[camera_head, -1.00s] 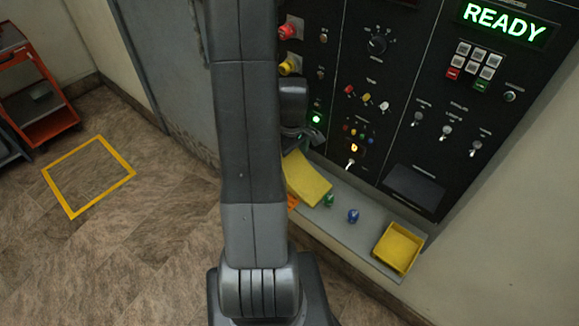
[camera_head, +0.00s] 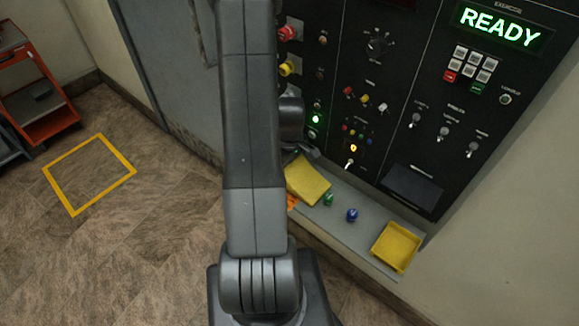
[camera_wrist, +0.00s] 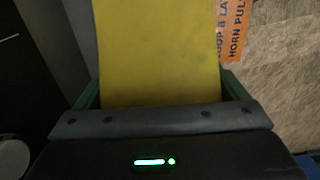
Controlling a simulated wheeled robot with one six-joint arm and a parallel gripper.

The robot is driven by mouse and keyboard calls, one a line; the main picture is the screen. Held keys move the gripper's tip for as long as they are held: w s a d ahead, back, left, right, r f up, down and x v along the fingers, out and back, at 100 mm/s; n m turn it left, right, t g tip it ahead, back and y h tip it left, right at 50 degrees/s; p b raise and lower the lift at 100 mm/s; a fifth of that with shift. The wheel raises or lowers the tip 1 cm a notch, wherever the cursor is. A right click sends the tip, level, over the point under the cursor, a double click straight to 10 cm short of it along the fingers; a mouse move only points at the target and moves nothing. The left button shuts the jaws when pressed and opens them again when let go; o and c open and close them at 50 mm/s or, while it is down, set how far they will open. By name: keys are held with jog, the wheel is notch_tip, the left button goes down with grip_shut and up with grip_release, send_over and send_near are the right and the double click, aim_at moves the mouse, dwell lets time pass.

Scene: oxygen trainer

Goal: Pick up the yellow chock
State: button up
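The yellow chock (camera_head: 308,180) lies at the left end of the grey ledge below the panel, partly hidden by my arm in the head view. In the wrist view the chock (camera_wrist: 158,50) fills the middle, from the top edge down to the gripper's palm. My gripper (camera_wrist: 160,88) has a dark green finger along each side of the chock, with no clear gap seen, so it looks shut on it. The fingertips are hidden in both views. Whether the chock is clear of the ledge cannot be told.
An orange printed tag (camera_wrist: 235,30) lies beside the chock. A green knob (camera_head: 328,199), a blue knob (camera_head: 352,214) and a yellow tray (camera_head: 396,246) sit on the ledge to the right. The black panel (camera_head: 400,110) with switches rises behind. Open floor lies left.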

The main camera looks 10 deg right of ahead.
jog(key=c, duration=1)
jog(key=shift+r, duration=0.2)
jog(key=shift+a+r+b, duration=0.15)
jog(key=shift+b, duration=0.3)
jog(key=r, duration=0.4)
jog(key=r+b, duration=0.1)
jog(key=r, duration=0.1)
jog(key=shift+s+a+r, duration=0.15)
jog(key=shift+s+a, duration=0.1)
jog(key=shift+s, duration=0.05)
jog(key=s+a+b, duration=0.1)
jog(key=s+a, duration=0.3)
jog(key=a, duration=0.1)
jog(key=s+a+b, duration=0.1)
jog(key=s+a, duration=0.3)
jog(key=a, duration=0.1)
jog(key=s+a+b, duration=0.1)
jog(key=s+a, duration=0.2)
jog(key=a, duration=0.2)
jog(key=shift+s+b, duration=0.35)
jog(key=shift+s, duration=0.05)
